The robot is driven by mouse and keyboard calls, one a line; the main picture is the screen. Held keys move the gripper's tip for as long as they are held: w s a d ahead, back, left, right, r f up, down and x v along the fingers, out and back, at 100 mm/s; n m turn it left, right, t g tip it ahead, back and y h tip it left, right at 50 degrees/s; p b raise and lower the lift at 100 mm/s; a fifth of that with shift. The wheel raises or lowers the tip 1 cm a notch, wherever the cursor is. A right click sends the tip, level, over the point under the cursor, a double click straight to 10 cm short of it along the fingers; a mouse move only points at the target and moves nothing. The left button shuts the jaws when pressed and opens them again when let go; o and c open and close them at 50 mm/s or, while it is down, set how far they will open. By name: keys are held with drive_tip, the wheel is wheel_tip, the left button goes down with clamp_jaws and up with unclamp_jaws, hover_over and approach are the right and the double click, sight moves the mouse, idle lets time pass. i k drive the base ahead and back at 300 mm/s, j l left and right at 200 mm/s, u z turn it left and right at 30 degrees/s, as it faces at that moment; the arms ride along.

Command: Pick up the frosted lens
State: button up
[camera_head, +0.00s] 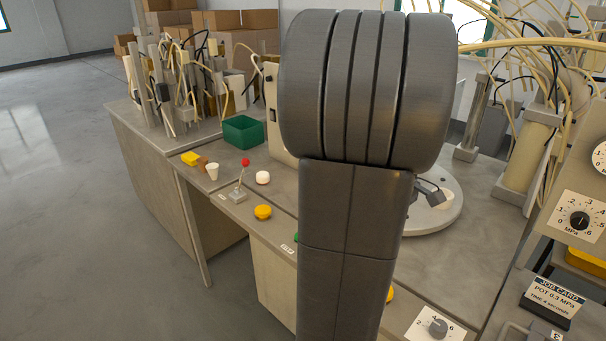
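A small white domed piece (262,177), which looks like the frosted lens, sits on the grey bench to the left of my arm. A white tapered cup (212,172) stands further left near the bench edge; I cannot fully rule out that this is the lens. My own dark grey arm fills the middle of the view and hides much of the bench behind it.
A red-knobbed lever (238,194) and a yellow button (263,212) stand near the bench edge. A round pale platform (455,190), dials and hoses are at right.

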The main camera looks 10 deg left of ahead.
sight(263, 177)
drive_tip(key=i+j+z, duration=0.3)
drive_tip(key=j+z, duration=0.3)
drive_tip(key=j, duration=0.2)
drive_tip(key=i+j+z, duration=0.15)
drive_tip(key=j+z, duration=0.15)
drive_tip(key=j, duration=0.15)
drive_tip(key=j+z, duration=0.3)
drive_tip(key=j, duration=0.2)
drive_tip(key=i+j, duration=0.1)
drive_tip(key=j, duration=1.05)
drive_tip(key=i+j+z, duration=0.1)
drive_tip(key=j, duration=1.1)
